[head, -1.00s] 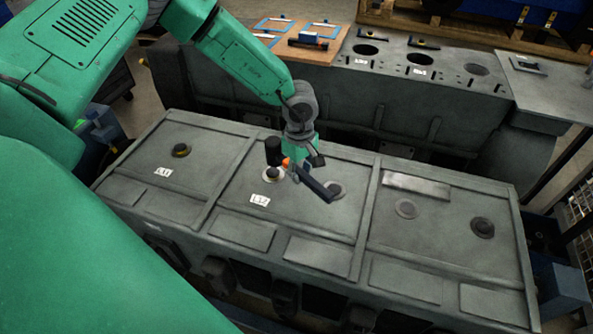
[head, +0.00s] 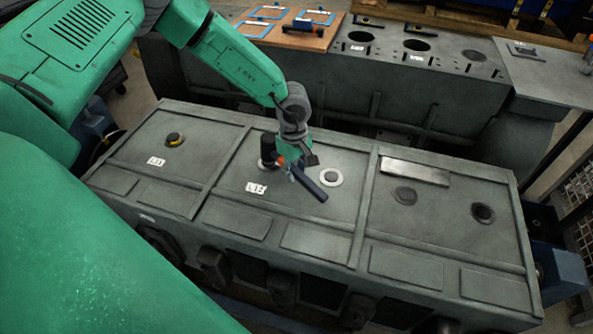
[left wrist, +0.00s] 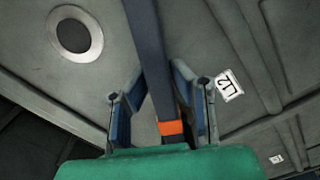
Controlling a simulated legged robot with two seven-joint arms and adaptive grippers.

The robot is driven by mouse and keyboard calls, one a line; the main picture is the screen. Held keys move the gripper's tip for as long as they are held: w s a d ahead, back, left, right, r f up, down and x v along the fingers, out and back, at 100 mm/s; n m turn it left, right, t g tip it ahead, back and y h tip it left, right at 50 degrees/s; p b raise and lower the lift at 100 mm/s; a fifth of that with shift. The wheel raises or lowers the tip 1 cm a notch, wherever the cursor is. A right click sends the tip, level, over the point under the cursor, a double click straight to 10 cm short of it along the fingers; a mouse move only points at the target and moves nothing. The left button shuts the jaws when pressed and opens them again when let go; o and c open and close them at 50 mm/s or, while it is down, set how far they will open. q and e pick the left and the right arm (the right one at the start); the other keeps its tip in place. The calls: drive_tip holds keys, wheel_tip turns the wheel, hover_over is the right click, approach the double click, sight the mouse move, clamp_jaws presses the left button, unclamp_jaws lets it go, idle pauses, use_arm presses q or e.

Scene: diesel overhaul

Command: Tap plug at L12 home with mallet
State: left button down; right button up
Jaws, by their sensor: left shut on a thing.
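My left gripper (head: 292,167) is shut on the mallet's dark blue handle (head: 312,187), which has an orange band (left wrist: 171,128) in the left wrist view. The mallet's black head (head: 267,147) is upright over the plug spot above the L12 label (head: 256,188). It hides most of that plug; only a bit of pale ring (head: 262,164) shows. I cannot tell whether the head touches the plug. The L12 label also shows in the left wrist view (left wrist: 230,86). My right gripper is not in view.
A dark plug in a pale ring (head: 330,177) lies right of the mallet. A plug with a yellow edge (head: 174,139) is at the left, and two dark round spots are at the right. A block with round holes (head: 420,58) stands behind.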

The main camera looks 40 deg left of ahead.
use_arm(q)
drive_tip(key=r+p, duration=0.1)
drive_tip(key=r, duration=0.2)
drive_tip(key=shift+a+p, duration=0.2)
drive_tip(key=shift+p, duration=0.2)
drive_tip(key=shift+f, duration=0.15)
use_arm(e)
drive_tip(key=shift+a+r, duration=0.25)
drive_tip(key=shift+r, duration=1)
use_arm(q)
drive_tip(key=shift+w+a+r+h, duration=0.1)
drive_tip(key=shift+r+h, duration=0.5)
drive_tip(key=shift+h, duration=0.1)
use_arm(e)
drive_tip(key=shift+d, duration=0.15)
use_arm(q)
drive_tip(key=shift+a, duration=0.1)
drive_tip(key=shift+f, duration=0.1)
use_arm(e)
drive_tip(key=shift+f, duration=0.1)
